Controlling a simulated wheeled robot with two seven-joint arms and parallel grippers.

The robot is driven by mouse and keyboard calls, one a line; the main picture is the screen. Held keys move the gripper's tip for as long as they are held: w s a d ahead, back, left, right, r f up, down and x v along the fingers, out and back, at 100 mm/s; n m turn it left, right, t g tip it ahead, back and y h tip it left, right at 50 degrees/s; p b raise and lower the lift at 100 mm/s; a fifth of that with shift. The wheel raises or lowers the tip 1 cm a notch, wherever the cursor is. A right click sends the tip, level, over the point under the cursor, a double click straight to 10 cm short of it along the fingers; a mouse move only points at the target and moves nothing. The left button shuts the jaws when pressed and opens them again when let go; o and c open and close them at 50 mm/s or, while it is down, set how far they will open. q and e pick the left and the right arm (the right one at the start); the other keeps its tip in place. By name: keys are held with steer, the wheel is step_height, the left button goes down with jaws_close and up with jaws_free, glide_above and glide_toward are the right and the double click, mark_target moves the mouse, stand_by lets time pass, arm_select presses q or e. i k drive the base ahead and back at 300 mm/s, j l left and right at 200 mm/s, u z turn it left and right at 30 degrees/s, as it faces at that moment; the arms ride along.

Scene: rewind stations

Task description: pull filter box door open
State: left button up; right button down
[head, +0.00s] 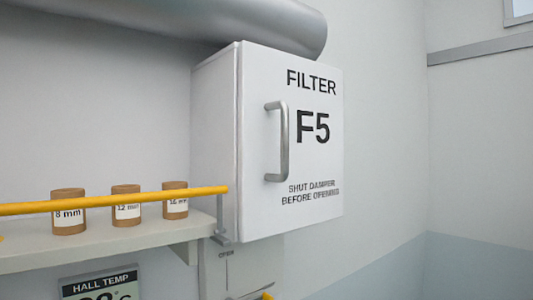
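The filter box (214,145) is a white cabinet on the wall, right of the middle of the head view. Its door (320,170) faces right of me and reads "FILTER F5" and "SHUT DAMPER BEFORE OPENING". The door looks shut against the box. A vertical grey metal bar handle (284,142) stands on the door's left part. Nothing touches the handle. Neither of my grippers shows in this view.
A yellow rail (120,199) runs in front of a shelf (120,243) holding three labelled brown containers (126,203). A large grey duct (220,22) passes above the box. A "HALL TEMP" display (100,286) hangs below the shelf. Space right of the door looks clear.

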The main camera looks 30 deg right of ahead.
mark_target(291, 108)
steer(key=l, duration=0.65)
steer(key=k+l+u, duration=0.1)
steer(key=l, duration=0.55)
steer(key=k+l, duration=0.1)
steer(key=l, duration=0.5)
steer(key=i+u, duration=0.05)
